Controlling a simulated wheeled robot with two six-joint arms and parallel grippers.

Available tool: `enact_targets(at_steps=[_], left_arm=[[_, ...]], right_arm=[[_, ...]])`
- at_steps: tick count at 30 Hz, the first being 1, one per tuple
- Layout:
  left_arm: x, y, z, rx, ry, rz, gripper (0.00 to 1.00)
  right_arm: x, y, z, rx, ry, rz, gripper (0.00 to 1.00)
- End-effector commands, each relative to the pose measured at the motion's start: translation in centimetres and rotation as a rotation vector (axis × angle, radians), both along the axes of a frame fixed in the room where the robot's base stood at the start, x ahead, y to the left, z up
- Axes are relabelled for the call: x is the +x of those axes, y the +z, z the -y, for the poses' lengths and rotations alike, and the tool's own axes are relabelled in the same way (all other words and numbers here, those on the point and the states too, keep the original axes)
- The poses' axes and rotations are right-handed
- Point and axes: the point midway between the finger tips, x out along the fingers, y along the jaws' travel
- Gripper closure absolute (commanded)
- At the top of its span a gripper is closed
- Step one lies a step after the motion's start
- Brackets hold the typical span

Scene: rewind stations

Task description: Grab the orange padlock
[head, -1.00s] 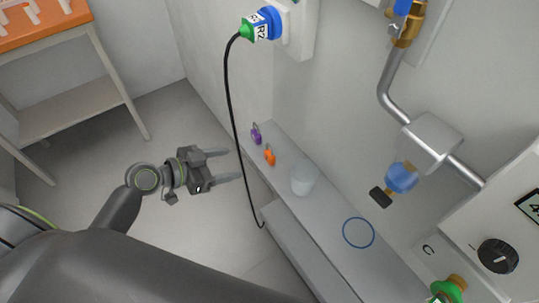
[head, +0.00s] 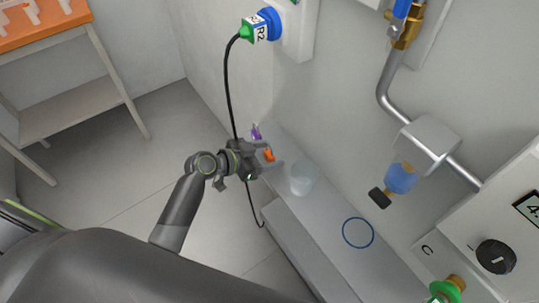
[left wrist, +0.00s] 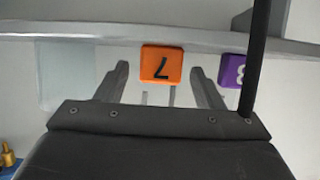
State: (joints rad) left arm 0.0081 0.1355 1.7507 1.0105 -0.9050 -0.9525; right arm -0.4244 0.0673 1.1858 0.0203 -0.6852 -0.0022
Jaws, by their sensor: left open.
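The orange padlock (head: 269,155) sits on the grey shelf, close to the wall. In the left wrist view the padlock (left wrist: 161,65) shows a dark 7 and lies between the two fingers. My left gripper (head: 266,157) is open around the padlock's place; the fingers appear on either side of it, and I cannot tell whether they touch it. In the left wrist view the gripper (left wrist: 160,85) has its jaws apart. The padlock's shackle is mostly hidden. My right gripper is not in view.
A purple padlock (head: 256,133) stands just beyond the orange one; it also shows in the left wrist view (left wrist: 232,71). A clear cup (head: 302,178) is on the shelf (head: 325,215) nearer. A black cable (head: 227,85) hangs beside my left gripper. A blue ring (head: 358,232) lies farther right.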

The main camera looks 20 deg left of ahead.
Motion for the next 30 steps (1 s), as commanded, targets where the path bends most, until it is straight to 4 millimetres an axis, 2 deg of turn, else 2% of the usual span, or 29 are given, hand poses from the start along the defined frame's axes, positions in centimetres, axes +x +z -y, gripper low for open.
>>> enact_targets(at_steps=[10, 21, 30], left_arm=[[0.53, -0.33, 0.49, 0.000, 0.000, 0.000, 0.40], [0.50, -0.32, 0.47, 0.000, 0.000, 0.000, 0.87], [0.53, 0.28, 0.47, 0.001, -0.001, 0.002, 0.88]], right_arm=[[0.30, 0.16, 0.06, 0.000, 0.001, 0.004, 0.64], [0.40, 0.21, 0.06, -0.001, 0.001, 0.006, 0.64], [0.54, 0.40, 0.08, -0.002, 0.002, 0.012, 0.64]])
